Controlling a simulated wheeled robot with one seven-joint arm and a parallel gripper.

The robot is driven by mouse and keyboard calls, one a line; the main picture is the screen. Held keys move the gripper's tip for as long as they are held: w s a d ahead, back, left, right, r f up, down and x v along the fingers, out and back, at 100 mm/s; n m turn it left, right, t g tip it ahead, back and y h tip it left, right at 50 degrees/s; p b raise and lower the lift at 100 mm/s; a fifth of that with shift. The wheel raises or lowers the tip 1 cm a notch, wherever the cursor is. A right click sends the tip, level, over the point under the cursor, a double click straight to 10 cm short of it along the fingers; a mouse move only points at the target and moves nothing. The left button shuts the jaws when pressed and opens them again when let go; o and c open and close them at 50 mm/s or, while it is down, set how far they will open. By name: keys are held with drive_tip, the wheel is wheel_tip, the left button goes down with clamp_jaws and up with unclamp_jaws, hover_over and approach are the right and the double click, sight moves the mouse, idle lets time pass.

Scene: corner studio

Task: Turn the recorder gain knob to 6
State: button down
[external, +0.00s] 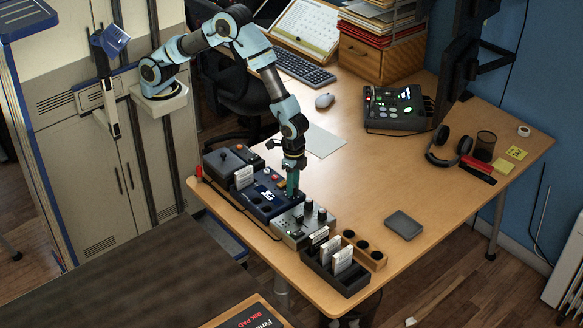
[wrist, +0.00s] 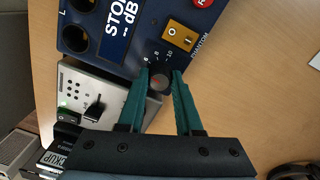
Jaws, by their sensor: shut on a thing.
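The recorder (external: 250,201) is a dark blue box near the desk's left edge in the external view, and it also fills the top of the wrist view (wrist: 95,45). Its gain knob (wrist: 159,81) is round and dark, with the numbers 6, 8 and 10 visible on the scale above it. My gripper (wrist: 161,80) points down with its green fingers shut on the knob, one on each side. In the external view my gripper (external: 291,192) is over the recorder's right side and hides the knob. The knob's pointer is not clear.
A yellow phantom switch (wrist: 180,33) and a red button (wrist: 203,2) sit near the knob. A silver mixer (external: 303,224) with knobs and a black card box (external: 335,270) stand close in front. A grey box (external: 228,159) stands behind. Open desk lies to the right.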

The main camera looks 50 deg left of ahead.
drive_tip(key=shift+m, duration=0.3)
drive_tip(key=c, duration=0.6)
unclamp_jaws()
wheel_tip(320, 180, up, 11)
drive_tip(key=b, duration=0.2)
drive_tip(key=shift+w+f+b, duration=0.1)
drive_tip(key=shift+b, duration=0.25)
drive_tip(key=shift+w, duration=0.1)
